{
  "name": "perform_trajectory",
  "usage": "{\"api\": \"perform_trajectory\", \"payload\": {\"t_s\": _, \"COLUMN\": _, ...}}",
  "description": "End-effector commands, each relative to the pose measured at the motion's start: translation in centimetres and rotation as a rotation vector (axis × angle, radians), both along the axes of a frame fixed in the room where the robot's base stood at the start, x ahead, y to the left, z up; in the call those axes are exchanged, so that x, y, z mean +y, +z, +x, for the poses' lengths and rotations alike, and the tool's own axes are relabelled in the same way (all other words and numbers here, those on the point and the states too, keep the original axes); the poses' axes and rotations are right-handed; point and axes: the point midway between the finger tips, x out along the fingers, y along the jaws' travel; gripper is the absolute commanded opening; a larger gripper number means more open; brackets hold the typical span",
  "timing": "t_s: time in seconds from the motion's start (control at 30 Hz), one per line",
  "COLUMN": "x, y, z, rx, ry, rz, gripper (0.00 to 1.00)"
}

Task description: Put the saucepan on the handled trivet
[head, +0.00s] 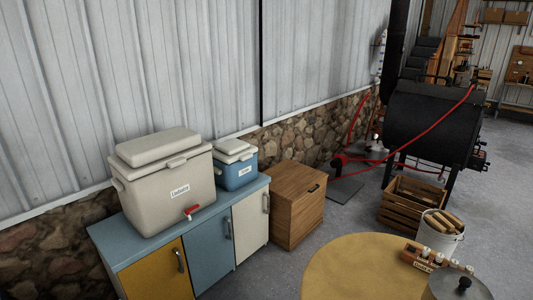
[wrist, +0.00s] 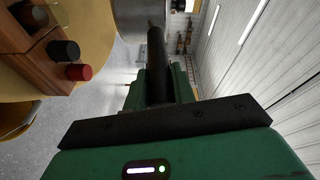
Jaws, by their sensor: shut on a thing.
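The saucepan shows at the bottom right of the head view as a round grey lid (head: 440,284) with a dark knob, over the round table; the picture edge cuts it off. In the wrist view its metal side (wrist: 140,18) is at the top, and its black handle (wrist: 156,50) runs down between the green fingers. My gripper (wrist: 160,85) is shut on this handle. I cannot tell whether the pan touches the table. My gripper is out of the head view. I cannot make out the handled trivet in either view.
The round tan table (head: 335,270) has bare room at its left. A wooden block with several knobs (head: 424,258) stands close to the pan; it also shows in the wrist view (wrist: 35,40). A bucket of firewood (head: 441,240), a crate (head: 405,203) and a black barrel stove (head: 430,125) stand behind.

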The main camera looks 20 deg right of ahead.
Motion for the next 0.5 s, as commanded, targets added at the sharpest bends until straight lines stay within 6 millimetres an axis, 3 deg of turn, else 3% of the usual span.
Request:
{"api": "perform_trajectory", "payload": {"t_s": 0.03, "x": 0.6, "y": 1.2, "z": 0.6, "rx": -0.005, "ry": 0.017, "rz": -0.006, "gripper": 0.00}}
{"api": "perform_trajectory", "payload": {"t_s": 0.27, "x": 5.1, "y": 3.7, "z": 3.2, "rx": -0.006, "ry": 0.126, "rz": -0.005, "gripper": 0.00}}
{"api": "perform_trajectory", "payload": {"t_s": 0.5, "x": 13.3, "y": 7.9, "z": 6.8, "rx": -0.006, "ry": 0.324, "rz": -0.005, "gripper": 0.00}}
